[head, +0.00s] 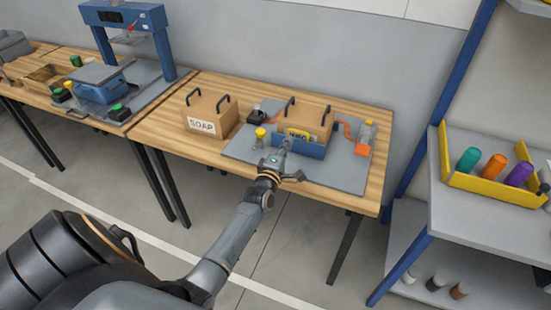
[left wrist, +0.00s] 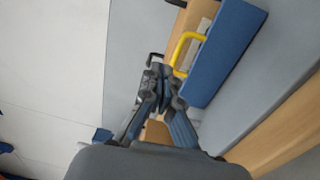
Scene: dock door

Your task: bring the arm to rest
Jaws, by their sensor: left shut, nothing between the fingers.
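My left arm reaches from the lower left over the front edge of the wooden table (head: 150,128). My left gripper (head: 283,148) is shut and empty, in front of the blue holder (head: 308,151) that has a cardboard box (head: 305,117) behind its front. In the left wrist view the shut fingers (left wrist: 163,75) show beside a yellow handle (left wrist: 183,48) and the blue holder (left wrist: 228,45). I cannot tell whether the fingertips touch the handle. My right gripper is not in view.
A box marked SOAP (head: 203,126) stands left of the grey board (head: 340,178). A yellow-topped post (head: 260,140) and an orange-based device (head: 364,140) stand on the board. A blue press (head: 130,30) is at the back left. A shelf with a yellow bin (head: 490,187) stands right.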

